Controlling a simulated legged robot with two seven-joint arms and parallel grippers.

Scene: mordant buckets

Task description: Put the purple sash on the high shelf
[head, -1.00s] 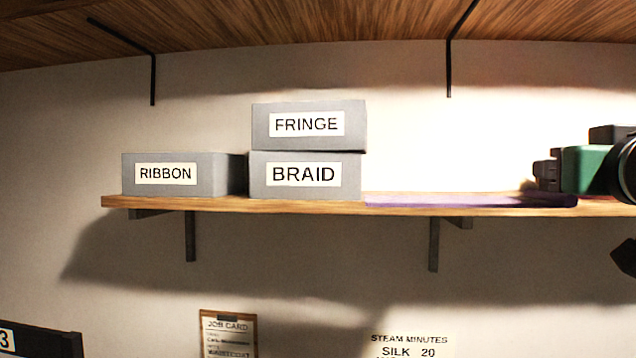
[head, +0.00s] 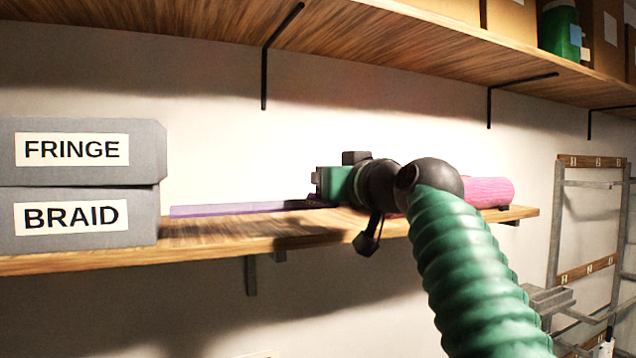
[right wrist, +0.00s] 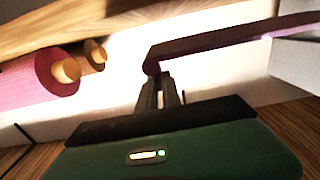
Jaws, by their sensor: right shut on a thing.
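The purple sash (head: 235,209) is a long flat strip at the wall shelf (head: 215,238), between the stacked grey boxes and my right gripper. My right gripper (head: 318,187) is side-on over the shelf, its fingers mostly hidden by my wrist. In the right wrist view the fingers (right wrist: 160,92) are shut on one end of the sash (right wrist: 215,40), which stretches right towards a grey box. I cannot tell whether the sash rests fully on the board or hangs just above it. My left gripper is not in view.
Grey boxes marked FRINGE (head: 78,150) and BRAID (head: 75,217) stand stacked on the shelf at left. A pink roll (head: 488,192) lies at its right end. Another board (head: 345,38) with boxes hangs above. A rack (head: 553,230) stands at right.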

